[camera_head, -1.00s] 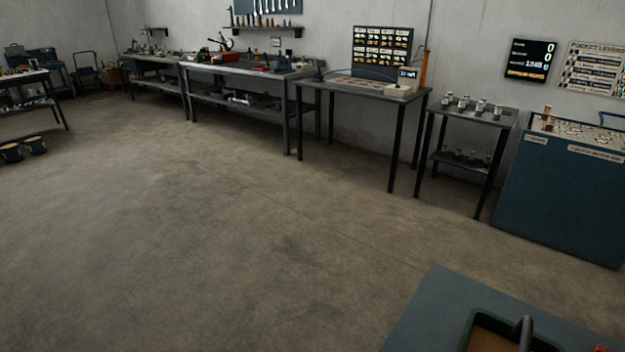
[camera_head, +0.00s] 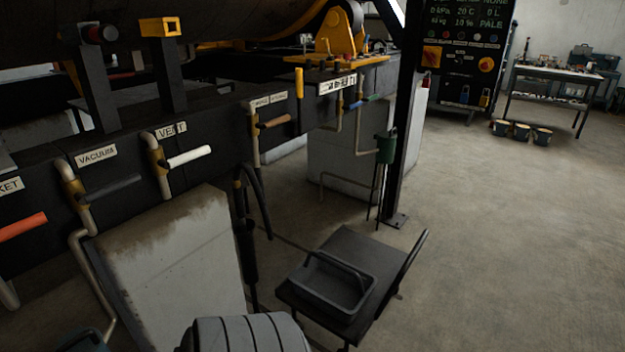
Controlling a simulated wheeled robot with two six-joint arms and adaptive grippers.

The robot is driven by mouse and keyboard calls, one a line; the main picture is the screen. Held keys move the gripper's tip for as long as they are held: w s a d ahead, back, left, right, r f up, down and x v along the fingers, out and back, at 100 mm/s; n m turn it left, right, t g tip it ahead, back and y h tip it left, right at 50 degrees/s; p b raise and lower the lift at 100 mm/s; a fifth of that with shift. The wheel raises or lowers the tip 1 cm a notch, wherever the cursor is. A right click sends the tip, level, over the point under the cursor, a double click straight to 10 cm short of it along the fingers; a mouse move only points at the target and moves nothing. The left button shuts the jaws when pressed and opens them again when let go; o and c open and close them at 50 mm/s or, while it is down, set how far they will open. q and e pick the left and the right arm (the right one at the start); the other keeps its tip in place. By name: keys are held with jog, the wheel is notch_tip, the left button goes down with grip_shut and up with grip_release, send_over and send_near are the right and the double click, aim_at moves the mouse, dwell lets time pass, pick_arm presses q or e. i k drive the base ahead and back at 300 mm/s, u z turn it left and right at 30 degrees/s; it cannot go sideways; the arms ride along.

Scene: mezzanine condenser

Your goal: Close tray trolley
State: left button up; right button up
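A low dark trolley (camera_head: 357,250) stands on the concrete floor at the lower middle of the head view. A push handle (camera_head: 412,262) rises at its right side. A dark tray (camera_head: 322,302) with raised walls and a bar handle lies on its flat top. Neither of my grippers is in view, so what they hold cannot be seen.
A dark panel with labelled pipes and levers, including a white lever (camera_head: 189,156) by VENT, runs along the left. A grey ribbed object (camera_head: 247,335) is cut off at the bottom. A black post (camera_head: 406,140) stands behind the trolley.

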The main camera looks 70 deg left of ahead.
aim_at(389, 264)
jog(key=u, duration=1)
jog(key=i, duration=1.6)
jog(key=u, duration=0.45)
